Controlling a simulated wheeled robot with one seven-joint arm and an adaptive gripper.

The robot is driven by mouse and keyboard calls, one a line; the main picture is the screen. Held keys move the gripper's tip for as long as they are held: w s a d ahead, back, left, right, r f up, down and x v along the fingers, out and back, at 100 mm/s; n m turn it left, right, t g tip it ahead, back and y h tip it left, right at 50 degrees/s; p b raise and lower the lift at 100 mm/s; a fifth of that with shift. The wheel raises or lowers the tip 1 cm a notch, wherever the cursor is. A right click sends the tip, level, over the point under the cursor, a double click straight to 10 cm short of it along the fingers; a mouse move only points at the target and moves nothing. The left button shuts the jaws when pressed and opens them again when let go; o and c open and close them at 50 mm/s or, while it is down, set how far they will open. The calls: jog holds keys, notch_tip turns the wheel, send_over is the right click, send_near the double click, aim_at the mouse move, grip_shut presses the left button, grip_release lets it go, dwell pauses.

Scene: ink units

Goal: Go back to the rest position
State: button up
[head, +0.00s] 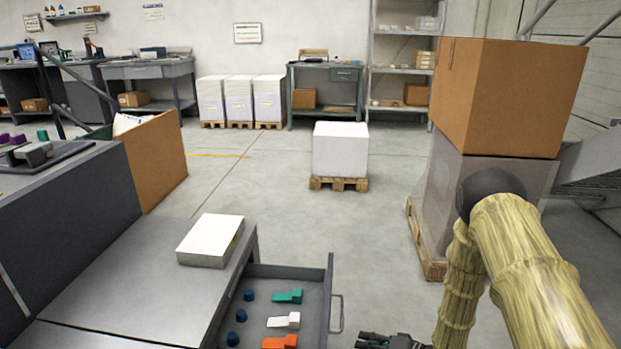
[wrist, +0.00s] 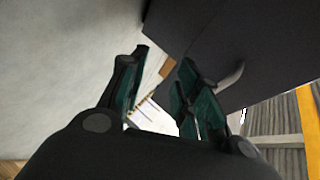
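My gripper (head: 388,341) shows at the bottom edge of the head view, just right of the open drawer (head: 328,300) and outside it. In the wrist view my gripper (wrist: 164,62) has its two dark green-padded fingers apart, with nothing held between them. The dark drawer front and its handle (wrist: 232,75) lie beyond the right finger. Inside the drawer lie a green ink unit (head: 288,296), a white ink unit (head: 284,320) and an orange ink unit (head: 280,342). Several blue round pieces (head: 241,315) stand in a row to their left.
A white paper stack (head: 210,241) lies on the grey worktop (head: 130,285). A cardboard box (head: 505,95) on a wrapped pallet load (head: 470,195) stands close behind my arm at right. A white pallet load (head: 340,150) stands farther back. Open floor lies between.

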jog(key=s+d+f+g+h, duration=0.1)
jog(key=s+f+h, duration=0.3)
jog(key=s, duration=0.5)
jog(key=s+d+f+g+h, duration=0.1)
jog(key=s+f+h, duration=0.25)
jog(key=s, duration=0.55)
jog(key=s+d+n+g+h, duration=0.25)
jog(key=s+g+h, duration=0.2)
jog(key=s, duration=1.75)
notch_tip(320, 180, up, 34)
jog(key=p, duration=3.2)
jog(key=shift+s+d+f+g+y+p, duration=0.2)
jog(key=shift+d+g+y+p, duration=0.1)
jog(key=shift+d+g+y, duration=0.15)
jog(key=shift+w, duration=0.1)
